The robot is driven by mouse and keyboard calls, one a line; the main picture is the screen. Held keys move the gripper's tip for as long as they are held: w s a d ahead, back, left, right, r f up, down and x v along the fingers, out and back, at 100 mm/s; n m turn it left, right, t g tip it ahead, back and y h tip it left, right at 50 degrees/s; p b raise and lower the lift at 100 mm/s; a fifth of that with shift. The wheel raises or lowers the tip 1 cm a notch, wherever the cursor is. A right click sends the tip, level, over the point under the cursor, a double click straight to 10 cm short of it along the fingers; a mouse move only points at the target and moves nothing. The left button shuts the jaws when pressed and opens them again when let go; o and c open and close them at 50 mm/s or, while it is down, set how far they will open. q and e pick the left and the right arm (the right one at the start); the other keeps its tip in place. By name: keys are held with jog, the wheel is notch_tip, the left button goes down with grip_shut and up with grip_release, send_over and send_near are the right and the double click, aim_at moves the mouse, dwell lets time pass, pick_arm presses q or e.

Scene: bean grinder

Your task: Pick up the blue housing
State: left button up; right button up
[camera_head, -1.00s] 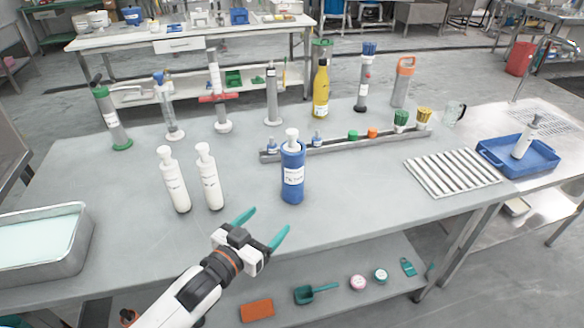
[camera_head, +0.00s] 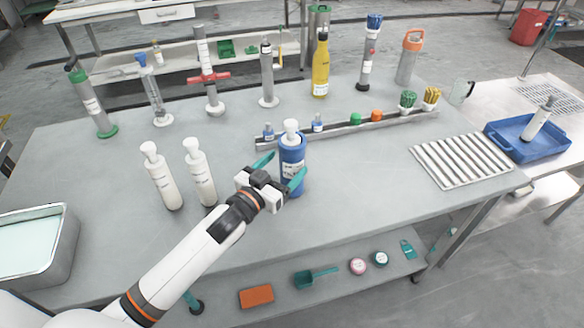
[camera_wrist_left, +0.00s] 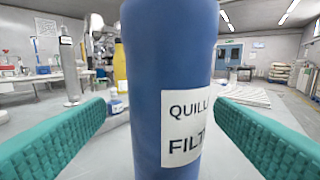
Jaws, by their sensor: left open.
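Gaps show between the fingers and the housing in that view. The right finger hides part of the housing in the head view. My right gripper does not show.
Two white bottles (camera_head: 162,177) (camera_head: 200,172) stand left of the housing, close to my left arm. A grey rail (camera_head: 345,129) with small items runs behind it. A ribbed rack (camera_head: 460,160) lies right. A yellow bottle (camera_head: 320,68) stands behind the rail.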

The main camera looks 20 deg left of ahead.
pick_arm(q)
jog(key=x, duration=0.5)
jog(key=shift+s+d+p, duration=0.1)
jog(key=shift+d+p, duration=0.25)
jog(key=c, duration=1.3)
